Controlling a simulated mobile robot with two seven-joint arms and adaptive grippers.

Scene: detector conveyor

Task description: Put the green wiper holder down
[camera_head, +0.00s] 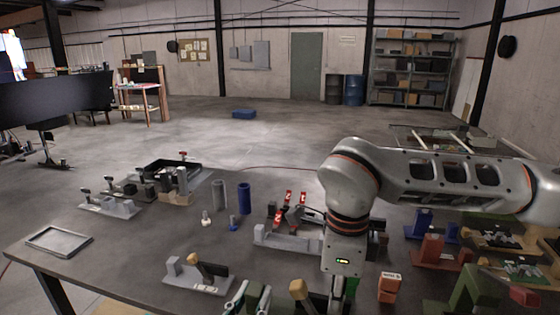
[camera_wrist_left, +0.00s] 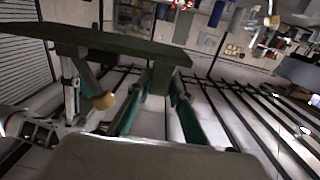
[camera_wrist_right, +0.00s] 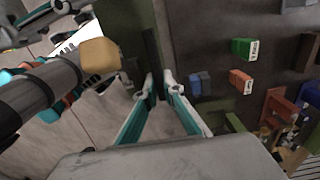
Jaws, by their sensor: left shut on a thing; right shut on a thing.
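The dark green wiper holder (camera_wrist_left: 110,40) is a long flat piece with a short stem in the left wrist view. My left gripper (camera_wrist_left: 162,82) is shut on that stem. In the head view the holder (camera_head: 256,298) is partly cut off at the bottom edge, beside my left gripper (camera_head: 240,296). A round wooden knob (camera_head: 300,288) on a dark grey rod is beside it. In the right wrist view my right gripper (camera_wrist_right: 156,86) is shut on a green part of the holder (camera_wrist_right: 125,25). The knob (camera_wrist_right: 100,55) is close to its left. The holder's underside contact is hidden.
An empty grey tray (camera_head: 58,239) lies at left. Bare table lies between tray and bracket.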

